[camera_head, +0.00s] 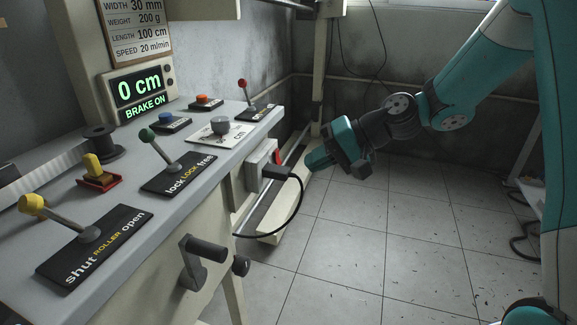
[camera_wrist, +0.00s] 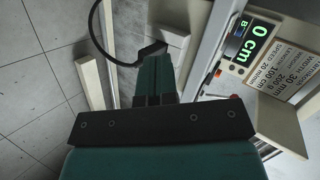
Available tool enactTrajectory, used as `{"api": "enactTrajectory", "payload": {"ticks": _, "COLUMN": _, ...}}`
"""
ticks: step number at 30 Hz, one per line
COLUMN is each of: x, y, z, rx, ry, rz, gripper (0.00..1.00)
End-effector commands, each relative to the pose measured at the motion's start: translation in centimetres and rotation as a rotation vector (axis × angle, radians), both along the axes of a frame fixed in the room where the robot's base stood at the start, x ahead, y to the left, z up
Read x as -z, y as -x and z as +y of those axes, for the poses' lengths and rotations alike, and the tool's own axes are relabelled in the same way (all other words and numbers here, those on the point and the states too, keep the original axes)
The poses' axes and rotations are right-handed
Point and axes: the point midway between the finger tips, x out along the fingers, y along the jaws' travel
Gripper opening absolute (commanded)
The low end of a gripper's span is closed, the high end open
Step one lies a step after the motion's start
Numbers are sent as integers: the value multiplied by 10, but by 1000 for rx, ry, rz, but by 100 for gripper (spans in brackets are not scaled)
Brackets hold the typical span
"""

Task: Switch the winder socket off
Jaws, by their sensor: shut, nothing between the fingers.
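The winder socket (camera_head: 258,168) is a pale box on the end of the machine in the head view, with a black plug (camera_head: 276,172) in it. A red switch (camera_head: 277,157) shows on the socket, just above the plug. My gripper (camera_head: 312,160) is shut and empty, a little to the right of the socket and apart from it in that view. In the wrist view, the shut teal fingers (camera_wrist: 153,66) point at the pale socket box (camera_wrist: 173,42) and the black plug (camera_wrist: 152,49). The fingers hide part of the socket there, and I cannot make out the red switch.
A black cable (camera_head: 299,205) loops down from the plug. A crank handle (camera_head: 203,250) sticks out from the machine's front. The panel carries levers, including a green-knobbed one (camera_head: 160,143), and a display (camera_head: 139,93) reading "0 cm, BRAKE ON". The tiled floor (camera_head: 400,240) at right is mostly clear.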

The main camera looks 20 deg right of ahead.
Motion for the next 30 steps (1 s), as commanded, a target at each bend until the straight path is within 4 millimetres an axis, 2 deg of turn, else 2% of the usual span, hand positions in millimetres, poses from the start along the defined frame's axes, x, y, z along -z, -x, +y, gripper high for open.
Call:
{"api": "enactTrajectory", "payload": {"ticks": 1, "x": 13, "y": -18, "z": -22, "rx": 79, "ry": -68, "rz": 16, "gripper": 0}}
{"api": "enactTrajectory", "payload": {"ticks": 4, "x": 27, "y": -43, "z": -56, "rx": 203, "ry": -183, "rz": 26, "gripper": 0}}
{"api": "enactTrajectory", "payload": {"ticks": 6, "x": 34, "y": -53, "z": -74, "rx": 263, "ry": -242, "rz": 30, "gripper": 0}}
{"api": "enactTrajectory", "payload": {"ticks": 10, "x": 40, "y": -61, "z": -91, "rx": 318, "ry": -295, "rz": 32, "gripper": 0}}
{"api": "enactTrajectory", "payload": {"ticks": 23, "x": 42, "y": -63, "z": -89, "rx": 323, "ry": -301, "rz": 32, "gripper": 0}}
{"api": "enactTrajectory", "payload": {"ticks": 30, "x": 56, "y": -83, "z": -60, "rx": 319, "ry": -300, "rz": 33, "gripper": 0}}
